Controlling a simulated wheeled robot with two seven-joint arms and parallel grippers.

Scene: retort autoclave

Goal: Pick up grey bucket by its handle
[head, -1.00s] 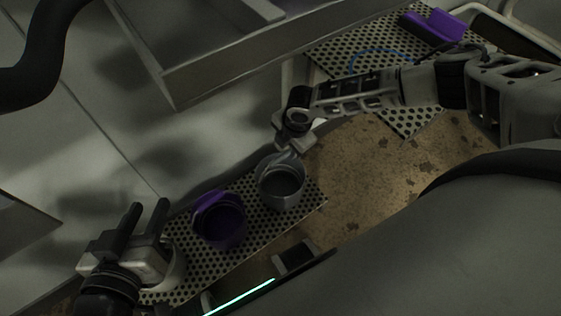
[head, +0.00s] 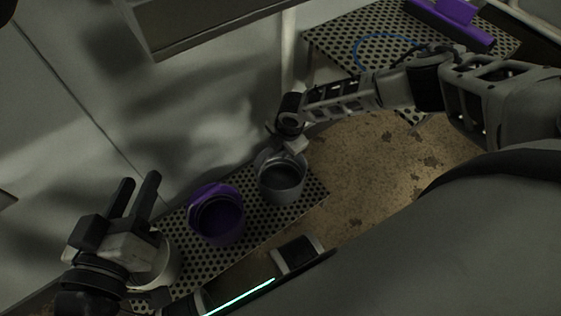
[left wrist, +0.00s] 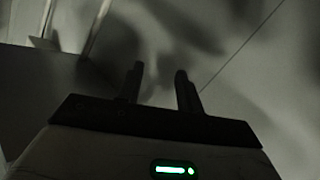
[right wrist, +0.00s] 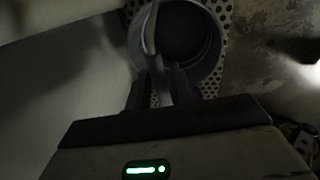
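The grey bucket (head: 283,187) stands upright on a perforated bench, its handle up at the back rim. My right gripper (head: 289,146) is at that handle. In the right wrist view the bucket (right wrist: 205,68) lies just beyond the fingers, and its curved handle (right wrist: 149,33) runs down between the fingertips (right wrist: 159,76). These fingers look apart, with no clear grip on the handle; the view is dark. My left gripper (head: 137,188) is open and empty at the left, above a white bucket. It also shows open in the left wrist view (left wrist: 159,72).
A purple bucket (head: 214,219) stands left of the grey one on the perforated bench (head: 262,219). The white bucket (head: 165,265) is partly hidden by my left gripper. Another perforated table (head: 345,35) at upper right holds a purple object (head: 450,22). A wall is behind.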

